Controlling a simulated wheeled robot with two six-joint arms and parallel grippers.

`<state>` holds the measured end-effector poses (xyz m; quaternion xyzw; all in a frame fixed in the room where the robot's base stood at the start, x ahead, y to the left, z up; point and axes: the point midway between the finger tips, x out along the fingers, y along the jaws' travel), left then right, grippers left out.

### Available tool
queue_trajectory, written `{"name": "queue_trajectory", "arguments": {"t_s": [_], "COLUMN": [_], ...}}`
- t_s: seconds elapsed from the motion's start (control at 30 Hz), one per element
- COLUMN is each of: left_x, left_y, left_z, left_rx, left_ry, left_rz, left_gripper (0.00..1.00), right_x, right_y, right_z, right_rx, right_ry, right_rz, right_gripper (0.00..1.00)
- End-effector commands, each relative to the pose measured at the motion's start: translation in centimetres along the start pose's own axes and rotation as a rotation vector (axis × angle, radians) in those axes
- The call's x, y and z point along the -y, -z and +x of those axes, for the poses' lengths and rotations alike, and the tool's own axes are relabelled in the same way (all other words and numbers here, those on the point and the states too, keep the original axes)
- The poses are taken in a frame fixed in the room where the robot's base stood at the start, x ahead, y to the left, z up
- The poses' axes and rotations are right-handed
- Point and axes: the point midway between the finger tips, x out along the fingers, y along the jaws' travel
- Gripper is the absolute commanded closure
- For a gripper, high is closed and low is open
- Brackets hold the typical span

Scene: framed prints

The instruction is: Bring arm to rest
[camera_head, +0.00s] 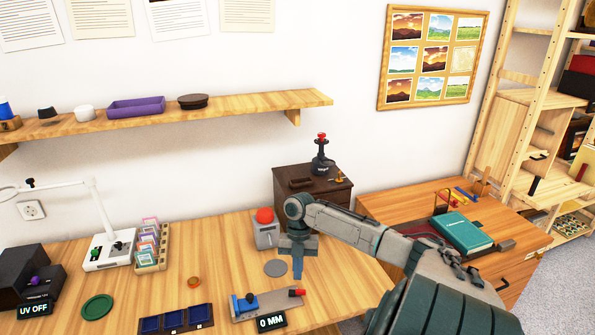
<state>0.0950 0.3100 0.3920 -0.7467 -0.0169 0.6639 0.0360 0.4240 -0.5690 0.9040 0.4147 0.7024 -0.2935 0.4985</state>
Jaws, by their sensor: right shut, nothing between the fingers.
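My right arm reaches in from the bottom right over the wooden desk (222,262). My right gripper (297,270) points down above the desk, with its fingers together and nothing in them. It is just right of a grey box with a red dome button (264,216) and a round grey disc (276,268). It is above and behind a flat fixture with a blue part and a red tip (268,305). I cannot tell whether the fingertips touch the desk. My left gripper is not in view.
A dark wooden cabinet (283,187) stands behind the arm. A teal book (462,232) lies on the right-hand table. A white lamp base (109,250), a rack of colored slides (150,247), a blue tray (175,320) and a green disc (97,307) occupy the left. A shelf (230,107) hangs above.

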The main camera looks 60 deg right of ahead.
Motion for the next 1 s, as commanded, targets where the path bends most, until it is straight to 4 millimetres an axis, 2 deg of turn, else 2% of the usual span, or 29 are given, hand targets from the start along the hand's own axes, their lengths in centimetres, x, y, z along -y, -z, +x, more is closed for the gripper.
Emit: {"name": "queue_trajectory", "arguments": {"t_s": [0.27, 0.67, 0.77, 0.87, 1.0], "left_x": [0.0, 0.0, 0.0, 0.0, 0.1], "left_y": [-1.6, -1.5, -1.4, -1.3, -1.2], "left_z": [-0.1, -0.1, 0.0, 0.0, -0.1], "left_rx": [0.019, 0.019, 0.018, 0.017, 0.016], "left_ry": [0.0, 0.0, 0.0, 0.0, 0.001], "left_rz": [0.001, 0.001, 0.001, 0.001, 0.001], "left_gripper": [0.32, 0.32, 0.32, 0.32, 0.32], "right_x": [0.0, -0.1, -0.3, -0.9, -1.7], "right_y": [0.0, 0.2, 1.3, 3.9, 9.5], "right_z": [-0.2, 0.2, 2.2, 6.1, 12.1], "right_rx": [0.0, 0.001, 0.011, 0.043, 0.119], "right_ry": [0.0, 0.002, 0.017, 0.036, 0.02], "right_rz": [0.0, 0.006, 0.051, 0.158, 0.39], "right_gripper": [1.0, 1.0, 1.0, 1.0, 1.0]}}
